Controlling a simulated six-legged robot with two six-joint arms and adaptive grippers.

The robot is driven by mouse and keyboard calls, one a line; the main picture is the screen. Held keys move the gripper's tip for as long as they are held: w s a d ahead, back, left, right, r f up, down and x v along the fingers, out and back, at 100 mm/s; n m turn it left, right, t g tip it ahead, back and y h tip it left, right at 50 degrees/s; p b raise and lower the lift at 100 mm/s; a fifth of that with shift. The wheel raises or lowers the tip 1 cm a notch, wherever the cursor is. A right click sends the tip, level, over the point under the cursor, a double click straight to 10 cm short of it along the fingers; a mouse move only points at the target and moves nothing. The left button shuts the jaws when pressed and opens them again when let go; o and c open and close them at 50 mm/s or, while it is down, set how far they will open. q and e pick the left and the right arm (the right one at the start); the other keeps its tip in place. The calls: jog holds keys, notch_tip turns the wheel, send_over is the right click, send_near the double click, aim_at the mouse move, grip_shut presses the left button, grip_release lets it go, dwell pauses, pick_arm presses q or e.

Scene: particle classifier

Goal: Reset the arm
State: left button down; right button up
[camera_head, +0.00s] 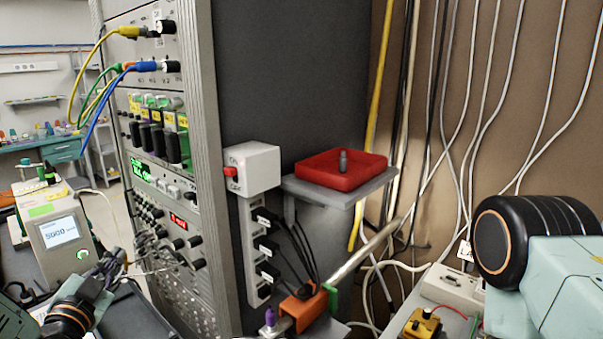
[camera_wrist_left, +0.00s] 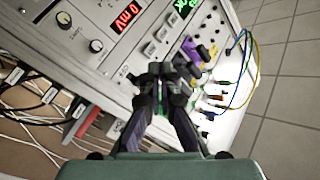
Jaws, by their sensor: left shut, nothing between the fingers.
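My left gripper (camera_head: 112,266) is at the lower left of the head view, in front of the instrument rack (camera_head: 205,130) and right of a small device with a lit screen (camera_head: 60,232). In the left wrist view its two dark fingers (camera_wrist_left: 160,70) point up toward the rack's panel of knobs and cables. The fingers are together with nothing between them. A pale green and black arm part of mine fills the lower right of the head view. My right gripper is not in view.
A red tray (camera_head: 308,169) with a small dark object (camera_head: 343,161) in it rests on a grey wall shelf (camera_head: 345,195). A white box with a red switch (camera_head: 252,168) is beside it. Yellow, green and blue cables (camera_head: 95,112) hang from the rack. Plugs and cords hang below the shelf.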

pick_arm(q)
jog(key=s+d+f+n+g+h+b, duration=0.1)
jog(key=s+d+f+n+g+b, duration=0.3)
jog(key=f, duration=0.6)
jog(key=s+d+f+n+g+b, duration=0.1)
jog(key=s+d+f+g, duration=0.2)
jog(key=s+f, duration=0.45)
jog(key=s+d+f+n+g+h+b, duration=0.1)
jog(key=s+d+f+n+g+b, duration=0.25)
jog(key=f, duration=0.75)
jog(key=s+d+f+g+b, duration=0.2)
jog(key=s+f+g+b, duration=0.6)
jog(key=s+f, duration=1.2)
jog(key=s+m+b, duration=0.1)
jog(key=s+b, duration=0.2)
jog(key=shift+s+d+f+y, duration=0.15)
jog(key=shift+d+f+y, duration=0.25)
